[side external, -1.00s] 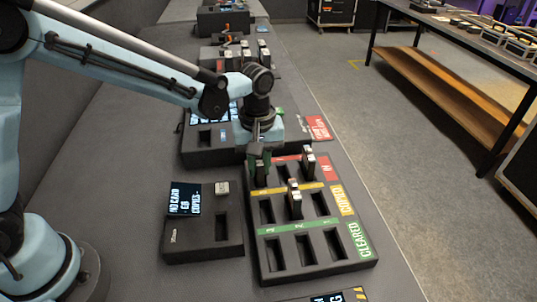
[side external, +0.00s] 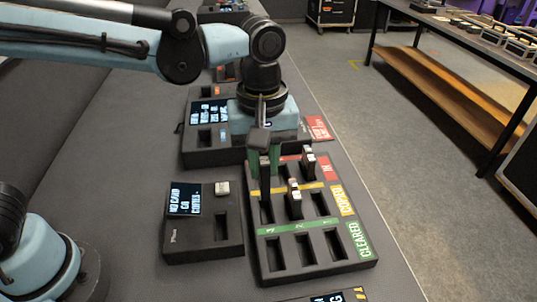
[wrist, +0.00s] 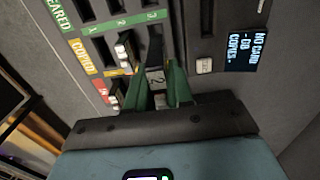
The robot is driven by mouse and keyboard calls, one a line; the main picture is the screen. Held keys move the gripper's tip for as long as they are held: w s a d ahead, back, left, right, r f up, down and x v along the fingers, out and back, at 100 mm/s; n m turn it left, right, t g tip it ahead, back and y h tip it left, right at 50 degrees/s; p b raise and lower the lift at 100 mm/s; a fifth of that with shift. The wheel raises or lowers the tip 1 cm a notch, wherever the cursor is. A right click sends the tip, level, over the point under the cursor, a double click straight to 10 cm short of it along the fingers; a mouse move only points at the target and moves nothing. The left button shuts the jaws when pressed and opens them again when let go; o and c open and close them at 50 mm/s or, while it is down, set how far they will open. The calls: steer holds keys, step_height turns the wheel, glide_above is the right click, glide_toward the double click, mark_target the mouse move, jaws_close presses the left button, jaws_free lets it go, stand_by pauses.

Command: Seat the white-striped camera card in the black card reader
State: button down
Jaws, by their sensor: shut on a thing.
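My gripper (side external: 265,172) has green fingers shut on a dark card at the left column of the slotted tray (side external: 312,272). In the wrist view the card (wrist: 156,76) shows a pale end marked "2" between the fingertips (wrist: 160,88). I cannot make out a white stripe on it, and its lower end is hard to tell from the dark slots. The black card reader (side external: 190,250) lies left of the tray, with an empty-looking slot (side external: 222,227) and a lit screen (side external: 185,199) reading "NO CARD". The reader's screen also shows in the wrist view (wrist: 247,38).
Two other cards stand in the tray, one in the red IN row (side external: 308,162) and one in the yellow COPIED row (side external: 294,198). The green CLEARED row is empty. A pale button (side external: 222,188) sits on the reader. Another black device (side external: 205,158) lies behind.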

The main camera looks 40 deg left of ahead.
steer(key=shift+s+d+r, duration=0.25)
steer(key=shift+s, duration=0.1)
steer(key=shift+s+r, duration=0.15)
steer(key=shift+s, duration=0.15)
steer(key=s+a, duration=0.5)
steer(key=s, duration=0.1)
step_height(320, 180, down, 6)
steer(key=shift+s+f, duration=0.1)
steer(key=shift+f, duration=1.65)
stand_by(3.0)
steer(key=c, duration=0.9)
jaws_free()
steer(key=shift+o, duration=0.2)
